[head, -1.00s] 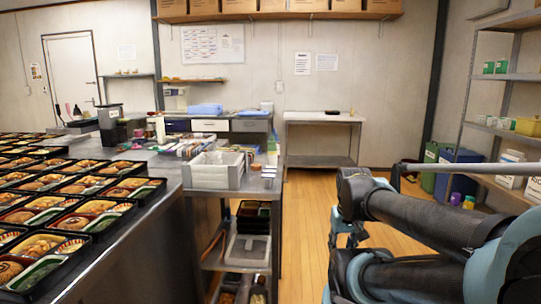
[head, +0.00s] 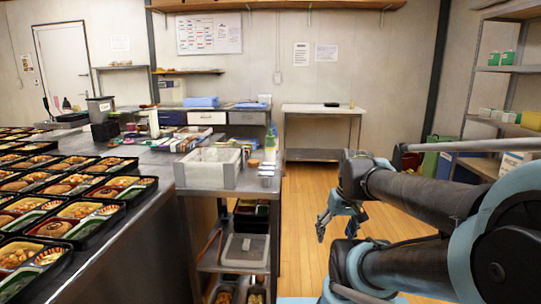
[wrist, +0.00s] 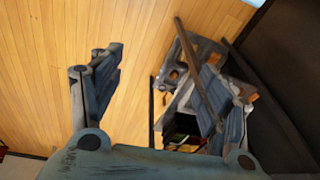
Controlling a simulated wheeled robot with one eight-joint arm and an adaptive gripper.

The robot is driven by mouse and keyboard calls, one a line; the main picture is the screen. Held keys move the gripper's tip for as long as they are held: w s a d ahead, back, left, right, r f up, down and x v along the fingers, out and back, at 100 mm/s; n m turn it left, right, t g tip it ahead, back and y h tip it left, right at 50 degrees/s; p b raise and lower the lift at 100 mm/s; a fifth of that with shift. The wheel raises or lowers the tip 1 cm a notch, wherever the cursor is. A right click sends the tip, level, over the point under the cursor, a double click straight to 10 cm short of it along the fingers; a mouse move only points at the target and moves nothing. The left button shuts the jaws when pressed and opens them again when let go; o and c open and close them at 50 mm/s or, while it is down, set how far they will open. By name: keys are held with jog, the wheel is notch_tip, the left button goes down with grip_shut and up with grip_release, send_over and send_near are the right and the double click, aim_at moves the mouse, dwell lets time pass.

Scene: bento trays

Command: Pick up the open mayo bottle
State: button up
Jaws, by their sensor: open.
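I cannot make out a bottle that is clearly the open mayo bottle. A pale greenish bottle (head: 270,141) stands at the right end of the steel counter, behind the white bin, too small to tell its label or cap. A white upright item (head: 154,124) stands further left on the counter, also unclear. My gripper (head: 321,230) hangs over the floor right of the counter, apart from both. In the wrist view my gripper (wrist: 165,85) has its two fingers wide apart and nothing between them; the wooden floor and the counter's lower shelves lie beyond.
A white bin (head: 210,168) sits on the counter's near right end, with small metal cups (head: 267,173) beside it. Filled bento trays (head: 75,205) cover the left counter. A side table (head: 323,111) stands at the back. The wooden floor (head: 300,215) between is clear.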

jog(key=w+a+r+n+y, duration=0.35)
jog(key=w+a+r, duration=0.2)
jog(key=w, duration=0.35)
jog(key=w+a+r+n+y, duration=0.35)
jog(key=w+r+y, duration=0.2)
jog(key=w, duration=0.35)
jog(key=w+d+r+n+y, duration=0.2)
jog(key=w+r+n+y, duration=0.15)
jog(key=w, duration=0.55)
jog(key=w+d+r+n+y, duration=0.25)
jog(key=w+n+y, duration=0.2)
jog(key=w, duration=0.55)
send_near(271, 145)
jog(key=w+a, duration=0.3)
jog(key=a, duration=0.2)
jog(key=shift+n, duration=0.3)
jog(key=shift+w+a+f, duration=0.1)
jog(key=shift+w+a, duration=0.05)
jog(key=shift+a, duration=0.7)
jog(key=shift+w+a+f, duration=0.1)
jog(key=shift+w+a, duration=0.05)
jog(key=shift+a, duration=0.75)
jog(key=shift+w+a, duration=0.15)
jog(key=shift+a, duration=0.7)
jog(key=c, duration=0.8)
